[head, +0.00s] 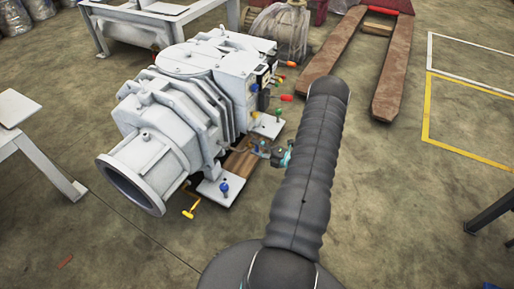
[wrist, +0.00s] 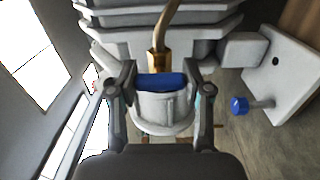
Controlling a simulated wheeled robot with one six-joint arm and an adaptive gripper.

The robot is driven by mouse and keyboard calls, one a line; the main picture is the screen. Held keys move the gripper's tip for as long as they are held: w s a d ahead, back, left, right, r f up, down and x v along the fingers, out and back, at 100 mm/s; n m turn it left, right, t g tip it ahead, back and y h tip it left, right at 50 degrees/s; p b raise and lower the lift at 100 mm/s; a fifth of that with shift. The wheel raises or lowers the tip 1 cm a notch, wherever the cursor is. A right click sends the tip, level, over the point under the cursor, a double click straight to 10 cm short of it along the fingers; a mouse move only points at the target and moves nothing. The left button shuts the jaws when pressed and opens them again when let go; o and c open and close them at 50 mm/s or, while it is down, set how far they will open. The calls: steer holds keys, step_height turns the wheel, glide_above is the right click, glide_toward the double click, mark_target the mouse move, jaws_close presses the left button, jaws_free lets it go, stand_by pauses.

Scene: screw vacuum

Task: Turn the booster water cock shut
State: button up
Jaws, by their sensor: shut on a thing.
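A blue cock handle (wrist: 161,81) sits between the two fingers of my gripper (wrist: 158,88) in the wrist view, below a brass fitting (wrist: 157,62) on a pipe. My gripper is shut on this blue handle; the fingers partly hide its ends. In the head view my gripper (head: 284,157) is at the right side of the big white vacuum pump (head: 185,100), low down, and my arm hides part of it. I cannot tell from the pictures alone which cock is labelled booster water.
Another blue knob (wrist: 240,105) stands on a white foot plate (wrist: 290,75) at the right in the wrist view. A yellow handle (head: 190,212) sticks out below the pump. A pallet truck (head: 400,60) stands behind. Open floor lies to the right.

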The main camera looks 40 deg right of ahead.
stand_by(0.4)
steer(key=o, duration=1.2)
steer(key=v, duration=1.2)
steer(key=shift+a, duration=0.1)
